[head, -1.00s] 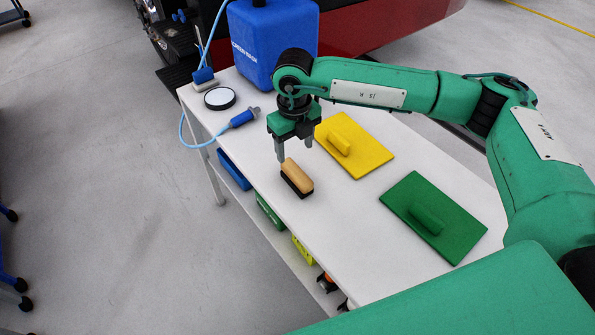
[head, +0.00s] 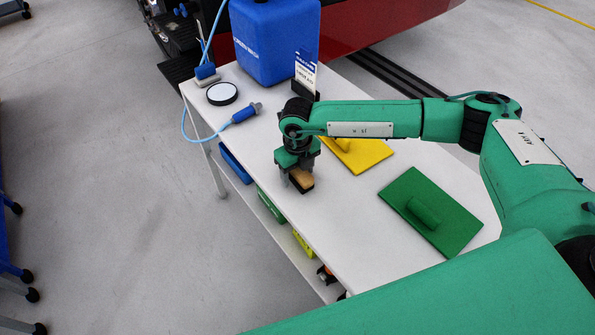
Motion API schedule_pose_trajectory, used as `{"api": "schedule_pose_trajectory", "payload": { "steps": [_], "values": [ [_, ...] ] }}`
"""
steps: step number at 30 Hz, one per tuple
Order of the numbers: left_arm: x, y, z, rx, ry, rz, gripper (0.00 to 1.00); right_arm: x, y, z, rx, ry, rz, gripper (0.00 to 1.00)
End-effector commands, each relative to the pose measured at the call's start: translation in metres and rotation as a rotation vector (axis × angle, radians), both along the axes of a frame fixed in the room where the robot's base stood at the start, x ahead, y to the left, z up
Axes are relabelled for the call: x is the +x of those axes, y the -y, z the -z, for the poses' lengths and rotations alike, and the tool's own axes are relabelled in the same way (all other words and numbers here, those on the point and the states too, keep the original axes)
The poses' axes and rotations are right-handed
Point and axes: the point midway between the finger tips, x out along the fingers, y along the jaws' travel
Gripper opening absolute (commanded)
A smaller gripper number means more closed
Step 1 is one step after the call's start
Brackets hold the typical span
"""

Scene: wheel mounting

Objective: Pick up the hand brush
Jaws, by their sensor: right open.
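The hand brush (head: 303,181) has a tan wooden back and dark bristles. It lies on the white table (head: 335,225) near its left long edge. My right gripper (head: 296,178) points down directly over the brush, with its fingers low around the brush's far end. The jaws are open. The gripper hides part of the brush, and I cannot tell whether the fingers touch it. My left gripper is not in view.
A yellow float (head: 365,155) and a green float (head: 450,220) lie right of the brush. A blue canister (head: 275,40), a small sign (head: 305,72), a round black-rimmed disc (head: 222,94) and a blue hose tool (head: 244,113) are at the far end.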

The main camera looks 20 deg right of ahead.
Motion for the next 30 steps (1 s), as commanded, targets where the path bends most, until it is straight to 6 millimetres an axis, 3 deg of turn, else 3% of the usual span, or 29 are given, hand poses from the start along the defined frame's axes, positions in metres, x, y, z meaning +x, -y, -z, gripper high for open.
{"api": "schedule_pose_trajectory", "payload": {
  "steps": [3, 11, 23, 30],
  "values": [
    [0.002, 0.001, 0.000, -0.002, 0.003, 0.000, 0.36, 0.000, 0.000, 0.000, 0.000, 0.000, 0.000, 0.62],
    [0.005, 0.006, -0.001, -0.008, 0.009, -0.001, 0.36, 0.000, 0.000, 0.000, 0.000, 0.000, 0.001, 0.12],
    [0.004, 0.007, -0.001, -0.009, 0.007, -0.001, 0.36, 0.001, 0.000, -0.008, 0.000, 0.001, 0.001, 0.12],
    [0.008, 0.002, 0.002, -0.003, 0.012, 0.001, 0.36, 0.001, 0.000, -0.044, 0.001, 0.004, 0.001, 0.12]
  ]
}}
